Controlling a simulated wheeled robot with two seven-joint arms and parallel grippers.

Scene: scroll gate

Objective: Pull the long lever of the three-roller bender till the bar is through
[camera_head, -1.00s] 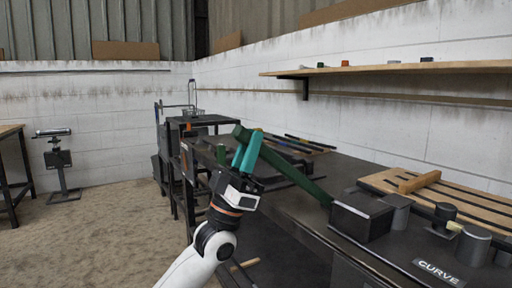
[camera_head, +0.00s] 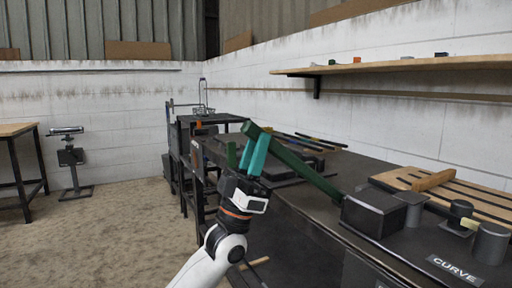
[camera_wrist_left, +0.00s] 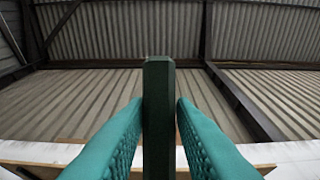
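The bender's long dark green lever (camera_head: 305,171) slants from a black block (camera_head: 373,213) on the bench up and left to its free end. My left gripper (camera_head: 256,152) is at that far end. In the left wrist view its two teal fingers stand on either side of the green lever end (camera_wrist_left: 159,115), close against it, and look shut on it. The grey rollers (camera_head: 491,243) stand right of the block, behind a "CURVE" label. A small pale yellow piece (camera_head: 472,223) shows between rollers; I cannot tell whether it is the bar. My right gripper is not in view.
A slatted wooden board (camera_head: 405,177) lies on the bench behind the bender. A wall shelf (camera_head: 400,65) with small items runs above. Dark rods (camera_head: 300,141) lie at the bench's far end. Open sandy floor (camera_head: 110,225) is at left, with a stand (camera_head: 70,160).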

